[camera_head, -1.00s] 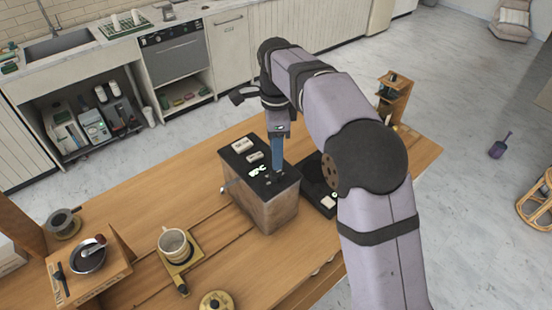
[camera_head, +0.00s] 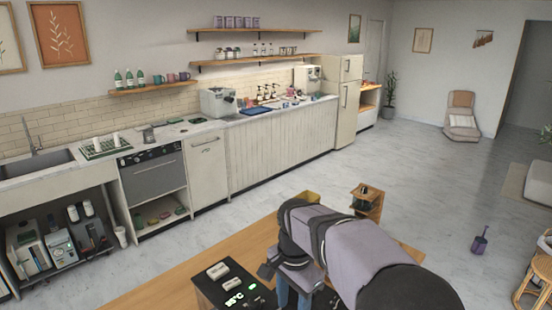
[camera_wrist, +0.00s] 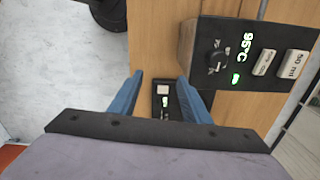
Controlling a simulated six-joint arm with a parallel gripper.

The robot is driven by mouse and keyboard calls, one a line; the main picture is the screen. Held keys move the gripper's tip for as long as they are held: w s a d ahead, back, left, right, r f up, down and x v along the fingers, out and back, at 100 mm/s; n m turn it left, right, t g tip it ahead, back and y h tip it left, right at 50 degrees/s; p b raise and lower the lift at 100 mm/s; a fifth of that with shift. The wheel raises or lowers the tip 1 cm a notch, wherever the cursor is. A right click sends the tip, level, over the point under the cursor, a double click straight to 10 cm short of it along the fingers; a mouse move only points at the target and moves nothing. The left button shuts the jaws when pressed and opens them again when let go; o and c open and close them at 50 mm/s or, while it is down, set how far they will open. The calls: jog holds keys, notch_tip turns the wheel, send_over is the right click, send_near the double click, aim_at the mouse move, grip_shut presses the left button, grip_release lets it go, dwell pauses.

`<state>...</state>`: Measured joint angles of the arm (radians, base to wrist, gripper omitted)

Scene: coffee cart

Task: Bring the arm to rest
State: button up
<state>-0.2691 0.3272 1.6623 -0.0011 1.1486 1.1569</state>
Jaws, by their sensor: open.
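My gripper (camera_wrist: 160,80) is open and empty in the wrist view, with its two blue fingers apart. In the head view its blue fingers (camera_head: 290,296) show low at the bottom edge, beside the black-topped machine. My arm is bent over the wooden table (camera_head: 170,286). The machine (camera_head: 222,284) has light buttons and a green lit display. In the wrist view the machine (camera_wrist: 240,20) stands right of the fingers, its display reading 95°C. A small black device (camera_wrist: 164,106) with a light square shows between the fingers.
A small wooden stand (camera_head: 367,203) is at the table's far right corner. A counter (camera_head: 260,150) with appliances runs along the back wall. Open grey floor (camera_head: 330,180) lies between.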

jog(key=s+d+f+n+b, duration=0.1)
jog(key=s+d+f+n, duration=0.4)
jog(key=s, duration=0.4)
jog(key=s+d+f+n+b, duration=0.1)
jog(key=s+d+f+n, duration=0.4)
jog(key=s, duration=0.4)
jog(key=shift+s+d+f, duration=0.3)
jog(key=shift+d+f, duration=0.15)
jog(key=shift+d, duration=0.15)
